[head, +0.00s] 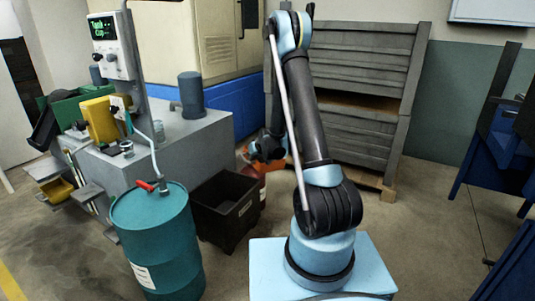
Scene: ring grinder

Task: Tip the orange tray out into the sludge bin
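An orange tray (271,167) shows in small part in the head view, beside and behind the dark end of my arm. My gripper (265,152) is at the tray, above and behind the black bin's far right corner. The fingers are dark and small here, and I cannot tell whether they are shut on the tray. The tray's inside and contents are hidden. An open black bin (225,214), which looks like the sludge bin, stands on the floor between the teal drum and my base. Its inside is dark.
A teal drum (158,246) with a pump hose stands left of the bin. A dark red container (254,176) is behind the bin. A grey machine (190,150) is at the left, and stacked grey crates (355,85) are behind my arm.

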